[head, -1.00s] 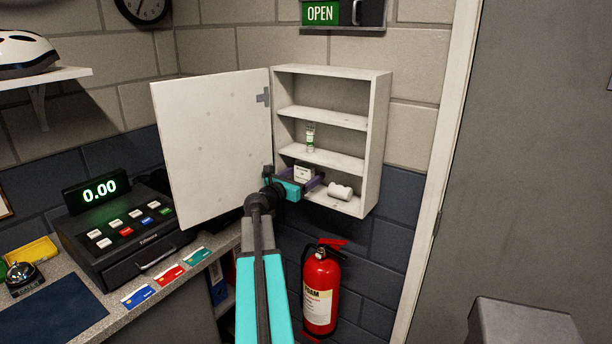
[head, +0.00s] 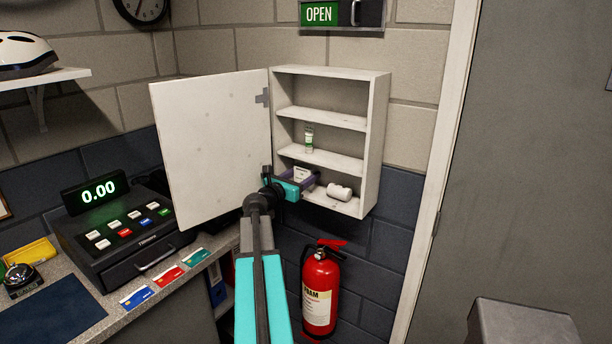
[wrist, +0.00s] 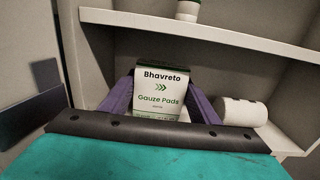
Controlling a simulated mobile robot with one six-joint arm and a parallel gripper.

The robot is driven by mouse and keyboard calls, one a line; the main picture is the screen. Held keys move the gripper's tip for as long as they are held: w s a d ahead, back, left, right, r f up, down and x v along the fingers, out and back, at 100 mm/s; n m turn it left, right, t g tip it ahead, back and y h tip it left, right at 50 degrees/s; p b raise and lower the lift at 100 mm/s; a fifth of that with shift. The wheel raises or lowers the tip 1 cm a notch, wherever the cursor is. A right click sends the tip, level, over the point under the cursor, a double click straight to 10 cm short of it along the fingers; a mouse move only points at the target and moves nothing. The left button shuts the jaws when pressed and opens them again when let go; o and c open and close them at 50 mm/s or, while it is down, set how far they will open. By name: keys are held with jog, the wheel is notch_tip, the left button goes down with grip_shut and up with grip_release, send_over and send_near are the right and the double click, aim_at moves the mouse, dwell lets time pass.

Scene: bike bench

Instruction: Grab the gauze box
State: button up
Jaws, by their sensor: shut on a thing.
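The gauze box (wrist: 160,90) is a small white carton with green trim, labelled "Bhavreto Gauze Pads". It stands in the bottom compartment of the open white wall cabinet (head: 378,130). In the head view the box (head: 301,174) shows just behind my gripper (head: 309,182). In the wrist view the two purple fingers of my gripper (wrist: 160,102) are on either side of the box, shut on it. The lower part of the box is hidden behind my gripper's dark edge. In the wrist view the box looks slightly tilted.
A white roll (head: 340,191) lies just right of the box on the same shelf. A small green-and-white bottle (head: 309,138) stands on the shelf above. The cabinet door (head: 212,145) hangs open on the left. A fire extinguisher (head: 320,292) is below.

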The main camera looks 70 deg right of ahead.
jog(key=shift+r+b, duration=0.4)
jog(key=shift+r, duration=0.9)
jog(key=b+v, duration=0.3)
jog(key=v, duration=1.5)
jog(key=shift+r, duration=0.35)
jog(key=shift+s, duration=0.1)
